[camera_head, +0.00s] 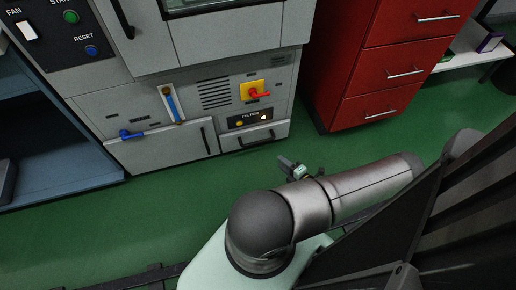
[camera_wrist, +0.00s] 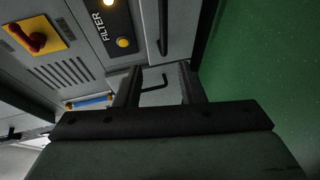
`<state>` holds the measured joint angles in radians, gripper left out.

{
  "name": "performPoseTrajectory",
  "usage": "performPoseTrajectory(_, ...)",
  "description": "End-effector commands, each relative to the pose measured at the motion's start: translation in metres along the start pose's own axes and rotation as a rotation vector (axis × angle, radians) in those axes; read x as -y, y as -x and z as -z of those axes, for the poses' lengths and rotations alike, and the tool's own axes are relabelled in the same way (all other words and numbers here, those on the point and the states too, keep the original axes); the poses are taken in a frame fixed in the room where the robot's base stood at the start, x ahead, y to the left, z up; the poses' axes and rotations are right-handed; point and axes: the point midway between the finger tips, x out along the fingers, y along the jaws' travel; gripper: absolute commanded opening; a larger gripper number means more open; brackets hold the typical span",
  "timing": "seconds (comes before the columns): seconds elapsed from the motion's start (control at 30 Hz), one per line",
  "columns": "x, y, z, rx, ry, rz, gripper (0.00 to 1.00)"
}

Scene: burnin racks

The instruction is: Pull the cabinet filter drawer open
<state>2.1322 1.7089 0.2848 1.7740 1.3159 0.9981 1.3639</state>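The filter drawer (camera_head: 240,142) is a grey front low on the cabinet, under the black FILTER label panel (camera_head: 250,119). It looks closed, flush with the cabinet. Its dark bar handle (camera_head: 257,140) shows in the head view; in the wrist view, which is turned sideways, the handle (camera_wrist: 163,28) is at the top centre. My gripper (camera_head: 285,162) is in front of the drawer, to its lower right, apart from it. In the wrist view my gripper (camera_wrist: 160,78) is open and empty. A neighbouring door's dark handle (camera_wrist: 154,82) shows between its fingers, further off.
Left of the drawer is a grey door (camera_head: 160,148) with a blue lever (camera_head: 130,135). Above the drawer is a red knob on a yellow plate (camera_head: 252,90). A red drawer cabinet (camera_head: 345,65) stands to the right. Green floor (camera_head: 150,205) lies open in front.

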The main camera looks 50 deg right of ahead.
Motion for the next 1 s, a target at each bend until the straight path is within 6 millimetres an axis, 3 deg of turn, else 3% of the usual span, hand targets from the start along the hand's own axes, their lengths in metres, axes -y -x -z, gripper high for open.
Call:
performPoseTrajectory(0.07, 0.010, 0.000, -0.002, 0.032, -0.035, -0.008, 0.36)
performPoseTrajectory(0.27, 0.011, -0.021, -0.003, 0.036, -0.041, -0.010, 0.36)
performPoseTrajectory(0.8, 0.011, -0.136, -0.006, 0.032, -0.039, -0.009, 0.36)
performPoseTrajectory(1.0, 0.009, -0.163, -0.007, 0.032, -0.038, -0.008, 0.36)
